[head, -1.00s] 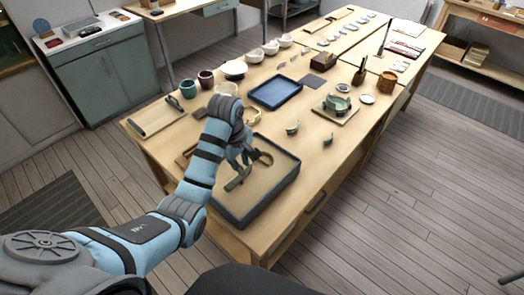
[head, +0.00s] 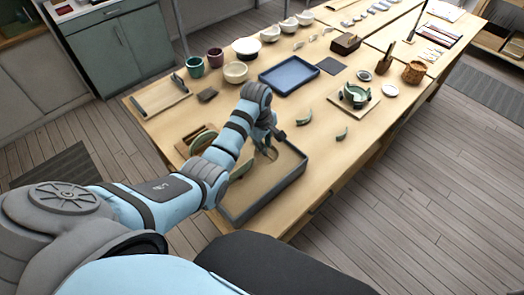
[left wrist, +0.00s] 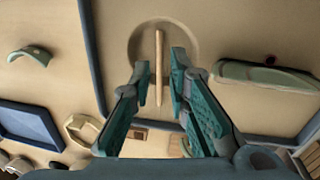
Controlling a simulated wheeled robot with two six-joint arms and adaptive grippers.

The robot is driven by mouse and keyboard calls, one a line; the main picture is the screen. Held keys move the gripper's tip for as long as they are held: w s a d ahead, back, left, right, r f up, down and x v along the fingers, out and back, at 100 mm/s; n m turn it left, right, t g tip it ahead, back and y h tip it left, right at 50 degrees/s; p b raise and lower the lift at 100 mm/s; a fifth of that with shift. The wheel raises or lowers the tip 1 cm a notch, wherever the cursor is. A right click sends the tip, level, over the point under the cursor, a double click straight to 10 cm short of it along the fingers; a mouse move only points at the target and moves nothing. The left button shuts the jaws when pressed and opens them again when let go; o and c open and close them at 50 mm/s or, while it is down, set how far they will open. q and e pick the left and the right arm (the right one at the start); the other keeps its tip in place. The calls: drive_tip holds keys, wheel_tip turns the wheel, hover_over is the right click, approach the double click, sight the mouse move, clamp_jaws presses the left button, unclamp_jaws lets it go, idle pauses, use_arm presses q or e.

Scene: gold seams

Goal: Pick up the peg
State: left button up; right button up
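The peg (left wrist: 159,70) is a thin light wooden stick in the left wrist view. It lies over a shallow round hollow in the sand-coloured floor of the dark-rimmed tray (head: 290,187). My left gripper (left wrist: 160,66) is open, with its two teal-padded fingers on either side of the peg and a gap to each. Whether the fingers are down at the peg's height I cannot tell. In the head view my left gripper (head: 270,146) is over the tray's far part, and the peg cannot be made out there. My right gripper is not in view.
A green curved shard (left wrist: 265,76) lies right of the fingers in the left wrist view. A blue tray (head: 289,75) stands behind on the table, with cups and bowls to its left.

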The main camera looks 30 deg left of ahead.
use_arm(q)
drive_tip(key=f, duration=0.2)
drive_tip(key=w+f+b, duration=0.1)
drive_tip(key=f, duration=0.1)
drive_tip(key=shift+d+f, duration=0.1)
drive_tip(key=shift+f, duration=0.1)
drive_tip(key=shift+s+r, duration=0.2)
drive_tip(key=shift+s, duration=0.1)
drive_tip(key=shift+w+f, duration=0.1)
clamp_jaws()
